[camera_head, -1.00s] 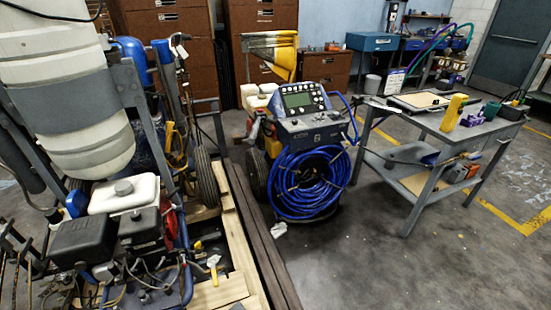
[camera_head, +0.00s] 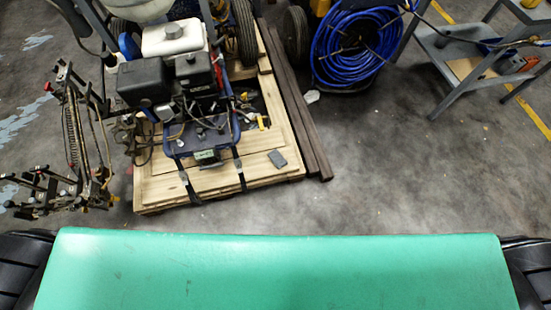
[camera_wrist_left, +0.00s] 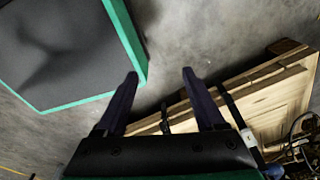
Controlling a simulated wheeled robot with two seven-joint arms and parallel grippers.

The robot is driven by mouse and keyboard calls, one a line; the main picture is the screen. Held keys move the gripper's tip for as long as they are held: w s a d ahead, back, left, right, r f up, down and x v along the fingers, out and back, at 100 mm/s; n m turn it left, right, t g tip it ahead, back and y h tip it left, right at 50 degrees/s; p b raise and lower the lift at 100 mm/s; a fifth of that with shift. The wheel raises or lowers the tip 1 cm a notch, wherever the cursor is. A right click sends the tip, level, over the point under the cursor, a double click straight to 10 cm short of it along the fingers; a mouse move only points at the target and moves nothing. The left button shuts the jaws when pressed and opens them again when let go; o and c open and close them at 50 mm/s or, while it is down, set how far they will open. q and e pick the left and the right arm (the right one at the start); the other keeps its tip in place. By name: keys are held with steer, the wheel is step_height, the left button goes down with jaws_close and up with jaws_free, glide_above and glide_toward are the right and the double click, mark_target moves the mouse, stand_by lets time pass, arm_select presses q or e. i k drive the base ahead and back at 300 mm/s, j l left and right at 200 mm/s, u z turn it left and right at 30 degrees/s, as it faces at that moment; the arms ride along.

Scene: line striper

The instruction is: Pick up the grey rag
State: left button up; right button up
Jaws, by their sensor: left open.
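A pale, crumpled scrap (camera_head: 312,96) lies on the concrete floor in front of the blue hose reel, right of the dark beams; it may be the grey rag. A small flat grey piece (camera_head: 277,158) lies on the wooden pallet's near right part; I cannot tell whether it is cloth. My left gripper (camera_wrist_left: 160,80) shows only in the left wrist view, open and empty, with its two dark fingers apart above the floor and near the pallet's edge. Neither grey item can be made out in that view. My right gripper is not in view.
The wooden pallet (camera_head: 215,188) carries a striping machine with an engine (camera_head: 190,75). Dark beams (camera_head: 295,110) lie along its right side. The blue hose reel (camera_head: 352,45) and a grey metal table (camera_head: 455,80) stand beyond.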

mark_target(278, 160)
steer(key=i+l+u, duration=0.2)
steer(key=l, duration=0.35)
steer(key=i+l+u, duration=0.2)
steer(key=l, duration=0.35)
steer(key=l+u, duration=0.15)
steer(key=l, duration=0.4)
steer(key=i+l+u, duration=0.2)
steer(key=l, duration=0.4)
steer(key=k, duration=0.05)
